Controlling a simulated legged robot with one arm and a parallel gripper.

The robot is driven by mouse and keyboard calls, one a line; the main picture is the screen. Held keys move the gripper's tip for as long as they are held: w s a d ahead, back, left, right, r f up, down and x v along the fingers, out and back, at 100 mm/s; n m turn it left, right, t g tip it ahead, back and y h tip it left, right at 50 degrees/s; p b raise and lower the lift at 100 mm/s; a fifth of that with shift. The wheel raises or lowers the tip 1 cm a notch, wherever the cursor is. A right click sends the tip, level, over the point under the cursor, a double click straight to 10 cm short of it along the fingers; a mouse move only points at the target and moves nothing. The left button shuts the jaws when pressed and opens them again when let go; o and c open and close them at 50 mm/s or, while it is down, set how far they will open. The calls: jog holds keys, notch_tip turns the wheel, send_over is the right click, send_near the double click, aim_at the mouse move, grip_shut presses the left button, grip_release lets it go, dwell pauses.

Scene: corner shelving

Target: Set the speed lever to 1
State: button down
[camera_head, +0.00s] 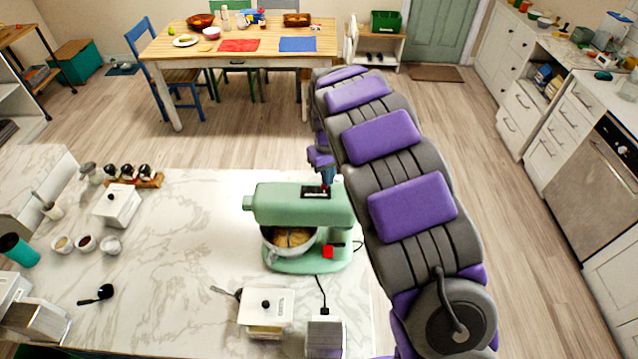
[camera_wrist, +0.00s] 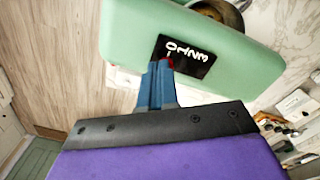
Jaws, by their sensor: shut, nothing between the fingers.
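A green stand mixer (camera_head: 290,203) stands on the marble counter, with a bowl (camera_head: 287,243) of yellowish contents under its head. A black speed panel (camera_head: 312,192) is on the mixer head; the wrist view shows its white numbers on the dark panel (camera_wrist: 188,62). A small red piece (camera_wrist: 168,62), seemingly the speed lever, shows at the panel's edge, mostly hidden behind my fingers. The lever's exact setting cannot be read. My gripper (camera_wrist: 160,66) is shut and empty, its blue fingertips at or very near the red piece. It also shows over the panel in the head view (camera_head: 327,182).
Small bowls (camera_head: 86,243) and a spice rack (camera_head: 135,178) are at left. The counter between is mostly clear.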

jog(key=shift+d+r, duration=0.1)
jog(key=shift+d, duration=0.85)
jog(key=shift+a, duration=0.8)
jog(key=shift+a, duration=0.1)
jog(key=shift+a, duration=0.75)
jog(key=shift+d, duration=0.1)
jog(key=shift+a, duration=0.7)
jog(key=shift+d, duration=0.5)
